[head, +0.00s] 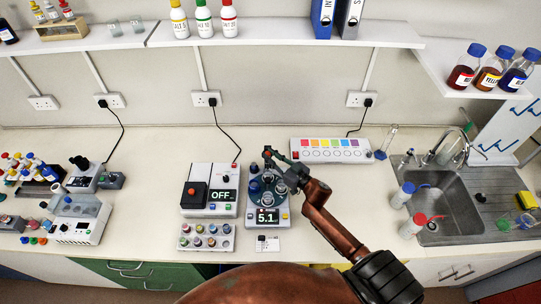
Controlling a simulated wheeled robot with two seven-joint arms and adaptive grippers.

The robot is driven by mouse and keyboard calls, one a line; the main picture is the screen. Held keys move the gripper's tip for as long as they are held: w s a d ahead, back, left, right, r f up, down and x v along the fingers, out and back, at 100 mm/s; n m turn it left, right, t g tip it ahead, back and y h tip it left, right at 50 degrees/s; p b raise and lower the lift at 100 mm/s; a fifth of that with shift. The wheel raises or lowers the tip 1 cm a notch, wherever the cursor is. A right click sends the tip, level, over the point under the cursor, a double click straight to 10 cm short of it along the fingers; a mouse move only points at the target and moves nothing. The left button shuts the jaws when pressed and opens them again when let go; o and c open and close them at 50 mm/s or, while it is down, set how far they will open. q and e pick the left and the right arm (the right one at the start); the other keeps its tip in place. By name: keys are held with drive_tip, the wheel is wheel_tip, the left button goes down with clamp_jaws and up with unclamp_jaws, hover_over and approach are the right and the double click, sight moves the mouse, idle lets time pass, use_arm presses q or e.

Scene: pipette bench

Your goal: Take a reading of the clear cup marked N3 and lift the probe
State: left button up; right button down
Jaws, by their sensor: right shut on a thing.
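The meter (267,219) stands at the middle of the bench and its display reads 5.1. Several cups sit in a dark round holder on top of it; a clear cup shows at the front (267,199). The cup markings are too small to read, so I cannot tell which is N3. My right gripper (272,158) reaches in from the lower right and is shut on what looks like the probe, above the back of the holder. The gripper hides much of the probe, and I cannot tell whether its tip is in a cup. My left gripper is out of view.
Left of the meter stands a box (225,196) reading OFF, with a rack of small round pieces (206,238) in front. A strip with coloured squares (331,150) lies behind to the right. The sink (450,205) is at right.

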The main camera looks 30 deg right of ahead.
drive_tip(key=c, duration=2.1)
unclamp_jaws()
drive_tip(key=shift+d+r, duration=0.1)
drive_tip(key=shift+r, duration=0.25)
drive_tip(key=v, duration=1.2)
drive_tip(key=shift+s+d, duration=0.1)
